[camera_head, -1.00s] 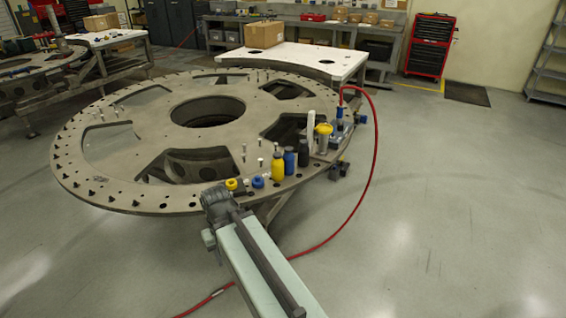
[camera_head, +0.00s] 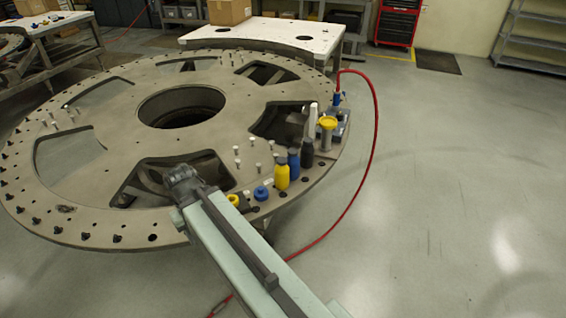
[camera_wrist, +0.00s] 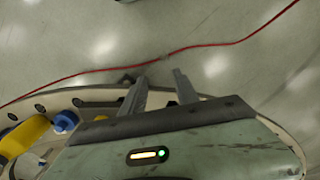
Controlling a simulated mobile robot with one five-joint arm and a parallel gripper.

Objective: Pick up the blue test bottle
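The blue test bottle (camera_head: 294,165) stands upright on the turret plate (camera_head: 110,112) near its right front edge, between a yellow bottle (camera_head: 281,176) and a black bottle (camera_head: 307,153). My gripper is at the end of my arm, left of the bottles in the head view; its fingers are not clear there. In the wrist view my gripper (camera_wrist: 160,80) has its two fingers apart with nothing between them, above the plate's rim and floor. A yellow item (camera_wrist: 24,136) and a blue item (camera_wrist: 65,121) lie to its left; I cannot tell whether either is a bottle.
A yellow ring-like part (camera_head: 233,200) and a blue cap-like part (camera_head: 261,193) lie near my arm. A white bottle (camera_head: 312,118) and a yellow-topped cylinder (camera_head: 327,132) stand behind the black bottle. A red hose (camera_head: 371,150) loops to the floor. The right floor is clear.

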